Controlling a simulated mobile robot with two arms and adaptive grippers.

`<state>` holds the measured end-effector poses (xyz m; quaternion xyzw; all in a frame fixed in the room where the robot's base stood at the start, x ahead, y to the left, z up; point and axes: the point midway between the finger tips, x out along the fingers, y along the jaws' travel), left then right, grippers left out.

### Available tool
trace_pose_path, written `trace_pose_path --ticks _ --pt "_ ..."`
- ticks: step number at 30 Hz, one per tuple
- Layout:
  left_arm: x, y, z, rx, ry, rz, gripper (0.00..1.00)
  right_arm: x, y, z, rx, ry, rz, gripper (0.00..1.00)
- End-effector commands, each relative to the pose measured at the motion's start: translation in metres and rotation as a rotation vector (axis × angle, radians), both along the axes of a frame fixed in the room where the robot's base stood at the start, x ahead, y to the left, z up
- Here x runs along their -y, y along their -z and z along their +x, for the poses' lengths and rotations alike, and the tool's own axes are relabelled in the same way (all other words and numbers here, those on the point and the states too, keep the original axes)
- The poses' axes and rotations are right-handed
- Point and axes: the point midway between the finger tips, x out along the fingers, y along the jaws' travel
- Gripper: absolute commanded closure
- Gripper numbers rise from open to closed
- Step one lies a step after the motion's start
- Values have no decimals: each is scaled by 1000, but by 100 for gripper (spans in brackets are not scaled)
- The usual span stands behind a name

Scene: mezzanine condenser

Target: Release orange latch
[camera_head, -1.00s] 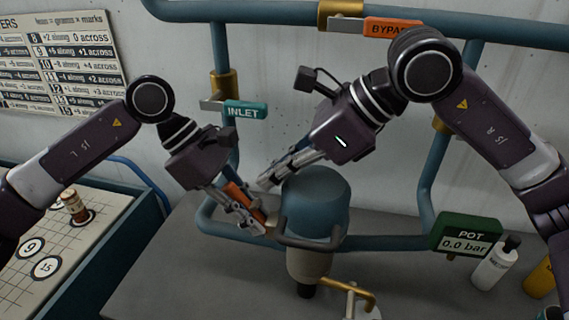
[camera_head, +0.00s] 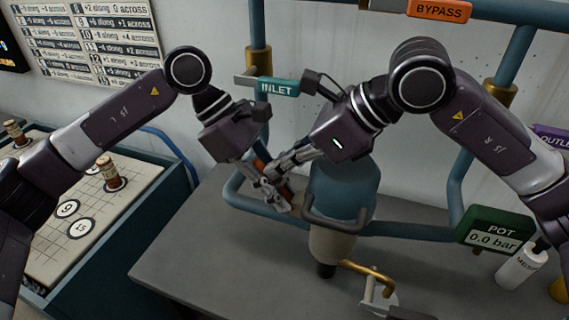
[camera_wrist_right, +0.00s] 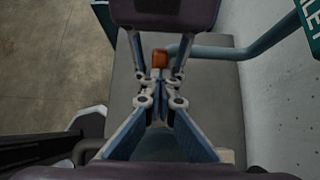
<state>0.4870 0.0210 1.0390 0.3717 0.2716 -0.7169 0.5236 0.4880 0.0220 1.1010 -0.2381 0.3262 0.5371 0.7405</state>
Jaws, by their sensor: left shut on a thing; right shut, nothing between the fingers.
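The orange latch (camera_head: 259,166) is a short orange bar at the left side of the blue-topped pot (camera_head: 345,187). It is mostly hidden by my fingers. My left gripper (camera_head: 282,204) is shut on the latch, its fingers pointing down and right beside the pot's grey handle. My right gripper (camera_head: 270,177) is shut and empty, its fingertips overlapping the left fingers in the head view; whether they touch I cannot tell. In the right wrist view, an orange end (camera_wrist_right: 160,59) shows beyond the right fingertips (camera_wrist_right: 160,108), between the left gripper's fingers.
Blue pipes run around the pot, with an INLET tag (camera_head: 277,87) and a BYPASS tag (camera_head: 439,10). A green POT gauge (camera_head: 493,230) reads 0.0 bar. A white bottle (camera_head: 521,266) stands at right. A brass-coloured pipe (camera_head: 366,270) is in front. The grey bench (camera_head: 215,250) is clear at left.

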Motion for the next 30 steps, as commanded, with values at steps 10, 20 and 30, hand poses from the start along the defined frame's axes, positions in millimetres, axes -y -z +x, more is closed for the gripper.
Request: trace_pose_path --ticks 10,20,30 --pt "4 -2 -3 0 9 -8 67 -2 2 -1 -3 -3 1 100" --pt "0 -6 0 0 5 -5 67 -1 1 0 -1 -1 0 100" --pt "-35 -58 12 2 3 -7 67 0 1 0 -1 -1 0 100"
